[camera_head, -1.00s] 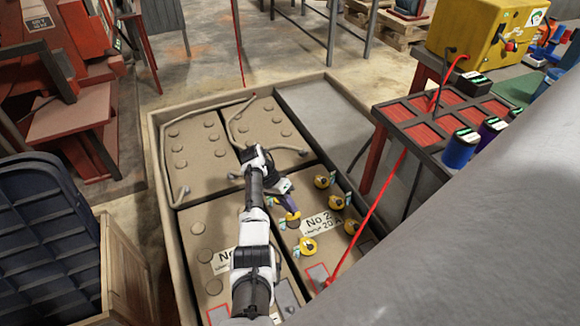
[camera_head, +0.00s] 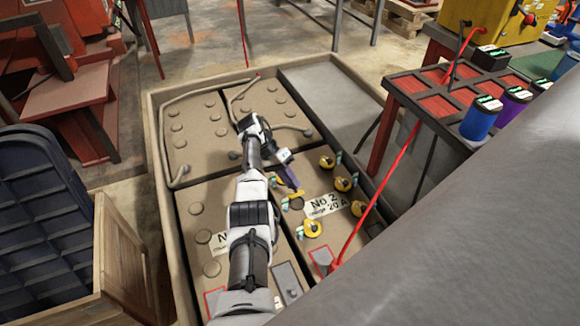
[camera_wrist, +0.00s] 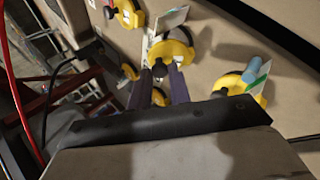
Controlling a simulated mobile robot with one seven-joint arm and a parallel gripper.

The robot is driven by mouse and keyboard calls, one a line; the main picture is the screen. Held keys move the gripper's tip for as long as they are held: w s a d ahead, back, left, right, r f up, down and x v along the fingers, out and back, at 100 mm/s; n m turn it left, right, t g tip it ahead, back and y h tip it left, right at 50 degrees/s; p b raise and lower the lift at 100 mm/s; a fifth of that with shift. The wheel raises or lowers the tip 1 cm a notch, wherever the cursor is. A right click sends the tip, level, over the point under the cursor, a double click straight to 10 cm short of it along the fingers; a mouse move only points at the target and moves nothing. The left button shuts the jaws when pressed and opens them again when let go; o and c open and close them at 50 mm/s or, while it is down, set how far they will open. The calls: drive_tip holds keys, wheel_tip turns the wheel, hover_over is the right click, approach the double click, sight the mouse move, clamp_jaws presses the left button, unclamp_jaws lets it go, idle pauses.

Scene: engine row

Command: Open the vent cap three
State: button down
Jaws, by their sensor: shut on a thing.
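Several yellow vent caps with small tags stand on the battery cell marked No 2 (camera_head: 325,205). Its label reads 20 A. My gripper (camera_head: 292,186) is over the left part of this cell. In the wrist view, its purple fingers (camera_wrist: 160,72) are shut on the dark hub of a yellow vent cap (camera_wrist: 175,49). A dark round spot (camera_head: 297,203), apparently an uncovered opening, shows beside the held cap (camera_head: 284,203). Other caps stand at the back (camera_head: 327,162), right (camera_head: 358,208) and front (camera_head: 312,228). I cannot read cap numbers.
The cells sit in a beige tray (camera_head: 158,170) with a raised rim. A dark stand with red panels (camera_head: 440,95) is at right, a wooden crate (camera_head: 125,260) at left.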

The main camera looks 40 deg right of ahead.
drive_tip(key=c, duration=1.3)
unclamp_jaws()
drive_tip(key=b+v, duration=0.2)
drive_tip(key=v, duration=0.5)
drive_tip(key=shift+b, duration=0.35)
drive_tip(key=shift+w+a+r, duration=0.1)
drive_tip(key=shift+w+r, duration=0.05)
